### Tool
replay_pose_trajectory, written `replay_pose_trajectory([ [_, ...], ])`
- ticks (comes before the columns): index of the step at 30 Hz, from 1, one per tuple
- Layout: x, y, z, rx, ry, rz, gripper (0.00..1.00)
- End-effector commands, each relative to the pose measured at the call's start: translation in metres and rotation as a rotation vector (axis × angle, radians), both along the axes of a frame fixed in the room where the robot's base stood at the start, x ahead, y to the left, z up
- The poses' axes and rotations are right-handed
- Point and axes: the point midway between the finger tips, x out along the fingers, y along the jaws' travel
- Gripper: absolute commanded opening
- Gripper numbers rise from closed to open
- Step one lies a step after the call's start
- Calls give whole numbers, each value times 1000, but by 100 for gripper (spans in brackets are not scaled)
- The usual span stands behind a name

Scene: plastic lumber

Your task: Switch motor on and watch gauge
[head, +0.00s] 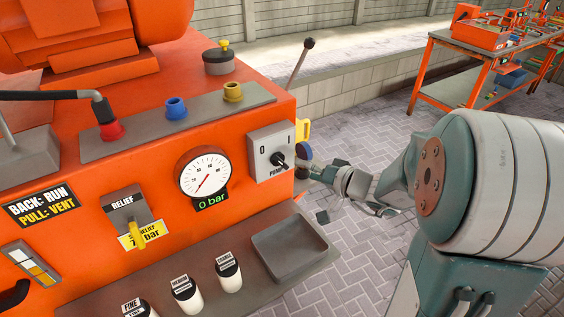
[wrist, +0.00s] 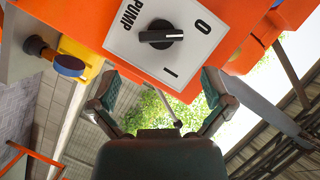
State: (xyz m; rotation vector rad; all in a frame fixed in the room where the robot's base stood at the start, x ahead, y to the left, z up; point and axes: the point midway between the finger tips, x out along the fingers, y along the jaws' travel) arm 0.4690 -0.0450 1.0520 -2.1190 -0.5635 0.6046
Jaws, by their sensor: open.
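The pump switch is a grey plate (head: 263,146) marked O and I on the orange machine's right end, with a black knob (head: 279,160). In the wrist view the plate (wrist: 120,45) fills the top middle, and its knob (wrist: 160,36) lies crosswise, one end roughly towards O. The round gauge (head: 202,174) is left of the switch; the green display (head: 212,202) below it reads 0 bar. My gripper (head: 316,194) is right of the switch, apart from it. In the wrist view my gripper (wrist: 160,84) is open and empty, its fingers spread below the knob.
A yellow part with a blue-and-dark round piece (wrist: 69,65) sits beside the switch. A lever (head: 299,65) rises behind it. A grey tray (head: 290,248) and several labelled white cylinders (head: 229,273) are on the front ledge. An orange workbench (head: 445,45) stands far right; paving between is clear.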

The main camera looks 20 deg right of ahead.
Motion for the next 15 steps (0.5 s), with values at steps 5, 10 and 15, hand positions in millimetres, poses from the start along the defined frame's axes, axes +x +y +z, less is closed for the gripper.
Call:
replay_pose_trajectory([
  [5, 27, 22, -8, 0, 3, 4, 100],
  [10, 48, 37, -14, 1, 2, 4, 100],
  [15, 57, 44, -16, 0, 2, 1, 100],
])
